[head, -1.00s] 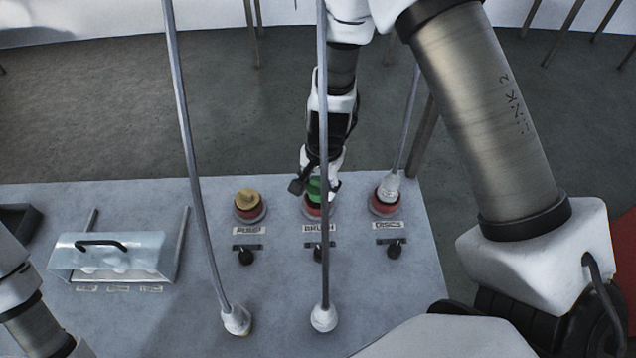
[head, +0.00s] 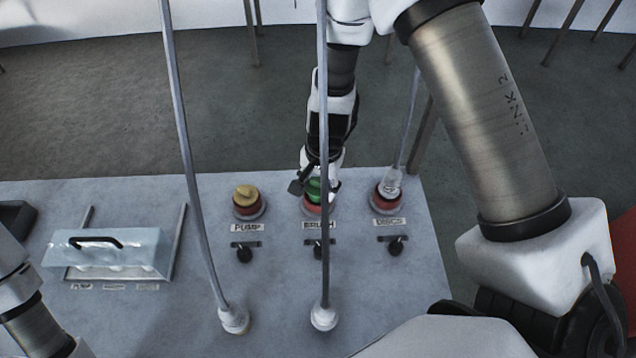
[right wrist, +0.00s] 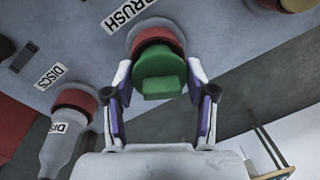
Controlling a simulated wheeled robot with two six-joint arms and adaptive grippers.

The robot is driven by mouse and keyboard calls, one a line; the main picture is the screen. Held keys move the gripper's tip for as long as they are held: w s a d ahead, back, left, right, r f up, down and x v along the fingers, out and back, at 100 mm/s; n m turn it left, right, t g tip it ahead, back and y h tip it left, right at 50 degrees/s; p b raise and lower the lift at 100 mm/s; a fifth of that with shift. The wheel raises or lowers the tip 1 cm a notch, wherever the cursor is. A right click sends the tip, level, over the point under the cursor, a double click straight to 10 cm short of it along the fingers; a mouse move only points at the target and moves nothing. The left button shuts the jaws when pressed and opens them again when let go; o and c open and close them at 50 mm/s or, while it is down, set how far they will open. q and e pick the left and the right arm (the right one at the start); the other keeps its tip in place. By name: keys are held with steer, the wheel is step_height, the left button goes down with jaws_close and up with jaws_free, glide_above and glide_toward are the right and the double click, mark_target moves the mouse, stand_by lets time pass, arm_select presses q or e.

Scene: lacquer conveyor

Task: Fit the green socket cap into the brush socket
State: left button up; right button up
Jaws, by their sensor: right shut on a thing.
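The green socket cap (head: 314,187) is at the brush socket (head: 310,207), the red-ringed socket behind the BRUSH label. My right gripper (head: 318,186) is shut on the cap from behind. In the right wrist view the cap (right wrist: 158,72) sits between the two fingers, against the red ring of the brush socket (right wrist: 152,38). I cannot tell whether it is fully seated. The grey cable in front partly hides the cap in the head view. My left gripper is out of view; only part of my left arm shows at the lower left.
The pump socket (head: 248,207) holds a yellow cap. The discs socket (head: 386,203) has a cabled plug in it. Two cabled plugs (head: 234,319) (head: 324,317) stand at the panel's front. A clear cover with a black handle (head: 108,252) is at left. Black switches sit below the labels.

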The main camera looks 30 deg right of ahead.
steer(key=shift+f+b, duration=0.4)
steer(key=shift+f, duration=0.1)
steer(key=o, duration=1.1)
steer(key=shift+r, duration=0.1)
steer(key=r, duration=0.8)
steer(key=s+r, duration=0.1)
steer(key=r, duration=0.2)
steer(key=shift+d+r, duration=0.35)
steer(key=shift+r, duration=0.05)
steer(key=shift+f, duration=0.1)
